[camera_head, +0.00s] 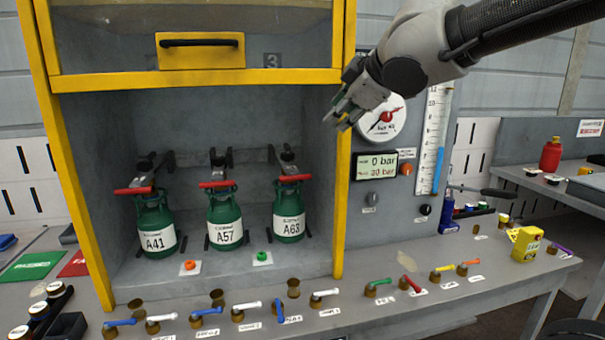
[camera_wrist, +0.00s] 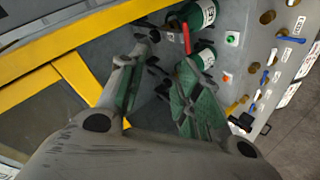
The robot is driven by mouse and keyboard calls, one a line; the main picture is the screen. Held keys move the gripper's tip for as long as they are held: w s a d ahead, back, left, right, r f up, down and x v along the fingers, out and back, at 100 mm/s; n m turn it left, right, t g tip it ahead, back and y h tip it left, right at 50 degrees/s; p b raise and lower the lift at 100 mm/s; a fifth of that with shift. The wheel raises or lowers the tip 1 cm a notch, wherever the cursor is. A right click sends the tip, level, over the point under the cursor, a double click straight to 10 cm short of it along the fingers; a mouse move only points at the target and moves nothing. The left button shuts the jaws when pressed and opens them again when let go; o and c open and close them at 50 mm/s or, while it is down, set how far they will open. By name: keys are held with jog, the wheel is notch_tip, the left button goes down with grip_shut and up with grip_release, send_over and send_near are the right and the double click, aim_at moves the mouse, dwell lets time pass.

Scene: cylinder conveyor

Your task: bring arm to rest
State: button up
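My gripper (camera_head: 342,115) hangs in front of the yellow frame's right post, left of the pressure gauge (camera_head: 383,118). In the wrist view my gripper (camera_wrist: 157,75) has its two green-padded fingers apart, with nothing between them. Three green cylinders labelled A41 (camera_head: 155,240), A57 (camera_head: 226,234) and A63 (camera_head: 290,225) stand upright in the cabinet, each with a red lever at its top. My gripper is above and to the right of them, apart from them.
The yellow cabinet frame (camera_head: 343,200) and its raised door with a handle (camera_head: 200,50) are close to my gripper. Coloured valve levers (camera_head: 378,283) line the bench front. A yellow box (camera_head: 526,244) stands at right. A red cylinder (camera_head: 550,153) stands on another bench.

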jog(key=s+d+f+m+g+h, duration=0.1)
jog(key=s+d+f+m+h, duration=0.1)
jog(key=d+f+m, duration=0.3)
jog(key=s+d+f+g+h, duration=0.1)
jog(key=s+d+f+g, duration=0.15)
jog(key=d, duration=0.45)
jog(key=s+d+f+m+g, duration=0.1)
jog(key=s+d+f+m, duration=0.3)
jog(key=s+d, duration=0.4)
jog(key=s+d+f+m+g+h, duration=0.1)
jog(key=s+d+f+m, duration=0.3)
jog(key=s+d+m, duration=0.2)
jog(key=s+d, duration=0.2)
jog(key=s, duration=0.1)
jog(key=shift+s+d+f+m+h, duration=0.2)
jog(key=shift+s+f+m+h, duration=0.1)
jog(key=shift+f, duration=0.1)
jog(key=shift+g, duration=0.25)
